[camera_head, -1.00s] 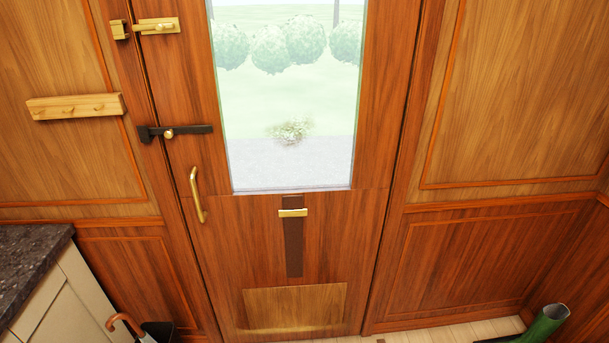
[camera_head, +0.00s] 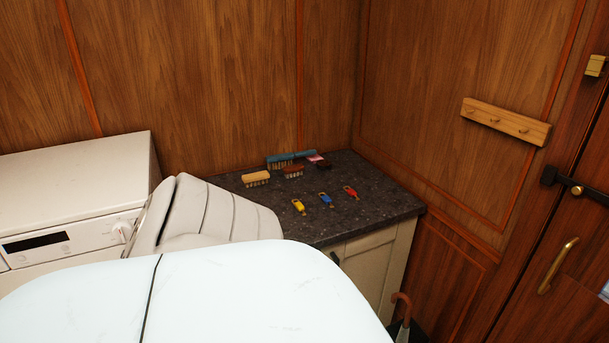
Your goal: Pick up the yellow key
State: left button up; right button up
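The yellow key (camera_head: 299,206) lies on the dark speckled countertop (camera_head: 386,212), near its front edge. It is the leftmost of three keys in a row. A blue key (camera_head: 326,200) lies just to its right, and a red key (camera_head: 351,192) lies further right. The keys are apart from one another, and the yellow key is in plain sight. Neither of my grippers shows in the view.
Brushes stand behind the keys: a tan one (camera_head: 256,179), a reddish one (camera_head: 293,172) and a long blue one (camera_head: 290,159). A white appliance (camera_head: 75,200) stands left. A peg rack (camera_head: 505,122) hangs on the right wall. Large pale shapes block the lower left foreground.

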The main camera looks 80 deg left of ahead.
aim_at(299, 207)
jog(key=u, duration=2.45)
